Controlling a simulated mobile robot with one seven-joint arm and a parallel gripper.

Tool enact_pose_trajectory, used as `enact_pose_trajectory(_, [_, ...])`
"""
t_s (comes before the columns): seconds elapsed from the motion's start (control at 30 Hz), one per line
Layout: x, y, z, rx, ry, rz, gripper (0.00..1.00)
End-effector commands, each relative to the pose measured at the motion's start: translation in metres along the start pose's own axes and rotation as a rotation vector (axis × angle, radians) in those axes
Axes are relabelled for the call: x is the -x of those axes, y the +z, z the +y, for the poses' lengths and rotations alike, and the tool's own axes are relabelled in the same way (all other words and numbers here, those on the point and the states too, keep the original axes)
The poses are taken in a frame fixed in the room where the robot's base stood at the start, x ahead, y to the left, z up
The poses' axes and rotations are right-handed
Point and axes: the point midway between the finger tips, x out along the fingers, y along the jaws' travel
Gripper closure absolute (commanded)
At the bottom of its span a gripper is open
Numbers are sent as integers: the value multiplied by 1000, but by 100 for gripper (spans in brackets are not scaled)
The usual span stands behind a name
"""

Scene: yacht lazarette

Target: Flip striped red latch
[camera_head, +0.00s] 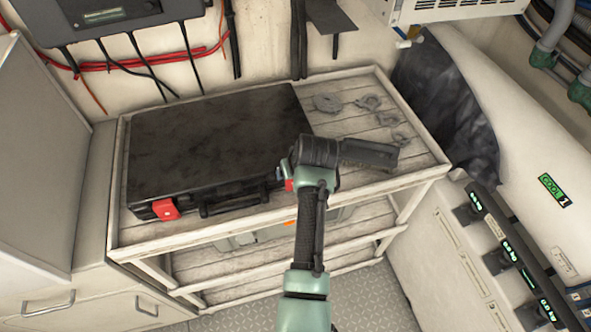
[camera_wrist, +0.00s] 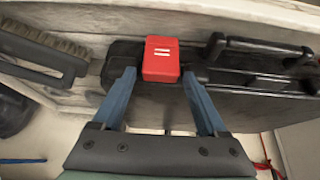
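The striped red latch (camera_wrist: 162,60) is a red block with two white stripes on the black case's edge. My gripper (camera_wrist: 158,74) is open, one blue fingertip on each side of the latch, with a gap to each side. Whether the fingertips reach past its face is hard to tell. In the head view, the black case (camera_head: 215,140) lies flat on the slatted shelf. A sliver of the right latch (camera_head: 289,185) shows beside my gripper, mostly hidden by my arm. A second red latch (camera_head: 165,209) sits near the case's left front corner.
The case's handle (camera_wrist: 262,48) is right of the striped latch in the wrist view. A brush (camera_wrist: 45,55) lies to its left. Small grey parts (camera_head: 368,102) lie on the shelf (camera_head: 428,160) behind my arm.

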Motion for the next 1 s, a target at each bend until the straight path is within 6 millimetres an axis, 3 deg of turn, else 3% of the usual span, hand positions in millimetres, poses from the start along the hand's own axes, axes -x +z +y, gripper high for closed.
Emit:
enact_pose_trajectory(0.37, [0,0,0,0,-1,0,10])
enact_pose_trajectory(0.53, [10,0,0,0,-1,1,10])
enact_pose_trajectory(1.0, [94,0,0,0,1,4,10])
